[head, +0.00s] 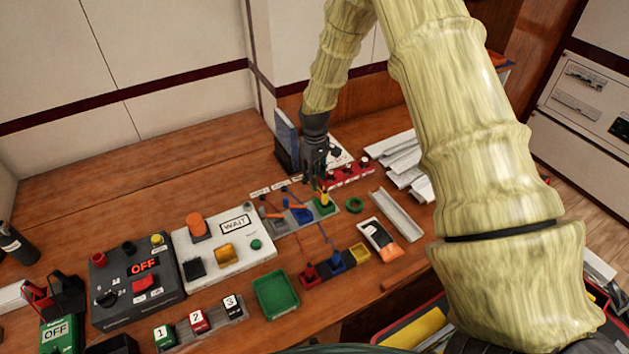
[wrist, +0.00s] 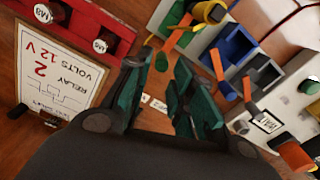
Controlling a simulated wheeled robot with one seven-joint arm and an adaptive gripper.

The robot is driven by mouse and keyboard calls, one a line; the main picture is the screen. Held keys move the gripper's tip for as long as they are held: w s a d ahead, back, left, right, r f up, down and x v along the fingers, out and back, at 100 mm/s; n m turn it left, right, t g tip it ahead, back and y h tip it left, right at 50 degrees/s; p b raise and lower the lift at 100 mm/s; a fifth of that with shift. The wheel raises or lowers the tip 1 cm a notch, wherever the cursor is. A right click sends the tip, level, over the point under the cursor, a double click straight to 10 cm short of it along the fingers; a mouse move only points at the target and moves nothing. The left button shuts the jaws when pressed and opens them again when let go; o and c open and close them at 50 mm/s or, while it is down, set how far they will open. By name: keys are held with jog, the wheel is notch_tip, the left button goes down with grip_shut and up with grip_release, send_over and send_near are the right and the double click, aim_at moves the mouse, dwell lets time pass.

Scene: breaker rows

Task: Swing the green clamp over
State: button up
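The green clamp (head: 325,208) sits at the right end of a row on a light panel, beside a blue clamp (head: 300,215) and a dark grey one (head: 274,223). In the wrist view the green clamp (wrist: 176,18) is at the top, with an orange lever (wrist: 175,36) and a yellow piece beside it. The blue clamp (wrist: 235,48) and dark grey clamp (wrist: 262,72) each show an orange lever. My gripper (head: 319,178) hangs just behind the green clamp, pointing down.
A red terminal strip (head: 350,176) lies just right of my gripper. A relay card (wrist: 52,70) stands close by in the wrist view. A green ring (head: 354,205) and a grey channel (head: 396,214) lie to the right. A green tray (head: 275,294) is in front.

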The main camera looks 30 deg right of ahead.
notch_tip(320, 180, up, 8)
dwell(0.4)
dwell(0.4)
